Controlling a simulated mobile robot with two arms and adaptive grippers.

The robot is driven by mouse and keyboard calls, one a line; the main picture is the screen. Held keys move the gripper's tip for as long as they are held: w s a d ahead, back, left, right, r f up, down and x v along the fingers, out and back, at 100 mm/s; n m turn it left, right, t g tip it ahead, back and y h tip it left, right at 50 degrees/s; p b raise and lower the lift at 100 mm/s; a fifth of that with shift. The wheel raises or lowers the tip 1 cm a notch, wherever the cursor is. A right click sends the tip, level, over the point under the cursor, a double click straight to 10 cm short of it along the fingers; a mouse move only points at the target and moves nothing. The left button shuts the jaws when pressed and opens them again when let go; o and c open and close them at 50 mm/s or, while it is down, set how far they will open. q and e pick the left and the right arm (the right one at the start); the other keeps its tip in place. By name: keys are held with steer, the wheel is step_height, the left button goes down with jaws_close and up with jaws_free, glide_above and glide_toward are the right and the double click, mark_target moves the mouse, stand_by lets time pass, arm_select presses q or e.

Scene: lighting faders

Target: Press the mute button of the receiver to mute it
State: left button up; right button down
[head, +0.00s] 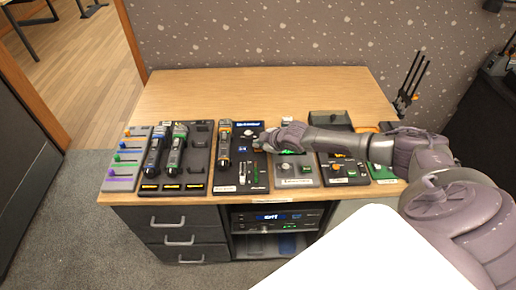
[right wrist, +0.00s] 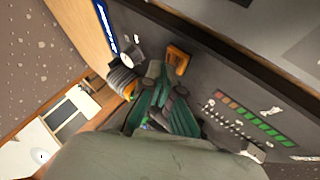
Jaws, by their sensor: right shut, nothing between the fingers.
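A dark panel with a blue label at its top, which looks like the receiver (head: 252,177), lies on the wooden desk among other control panels. In the right wrist view the receiver (right wrist: 205,75) shows an orange square button (right wrist: 178,60), a pale round knob (right wrist: 129,52) and a red-to-green level strip (right wrist: 250,118). The orange button may be the mute button; I cannot read its label. My right gripper (head: 264,142) is shut and empty over the receiver's upper right part. In the right wrist view its fingertips (right wrist: 160,78) are close to the orange button; contact is unclear.
Handheld units (head: 153,152) rest in cradles left of the receiver, beside a panel of coloured sliders (head: 125,160). More panels stand to the right, partly under my right arm. A rack unit with a blue display (head: 271,217) sits below. The desk's back (head: 250,90) is clear.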

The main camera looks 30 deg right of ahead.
mark_target(259, 150)
steer(key=shift+f, duration=0.35)
steer(key=shift+r, duration=0.1)
stand_by(0.5)
steer(key=shift+r+p, duration=0.6)
steer(key=shift+r, duration=0.1)
step_height(259, 150, up, 5)
steer(key=p, duration=0.4)
steer(key=shift+p, duration=0.4)
stand_by(0.3)
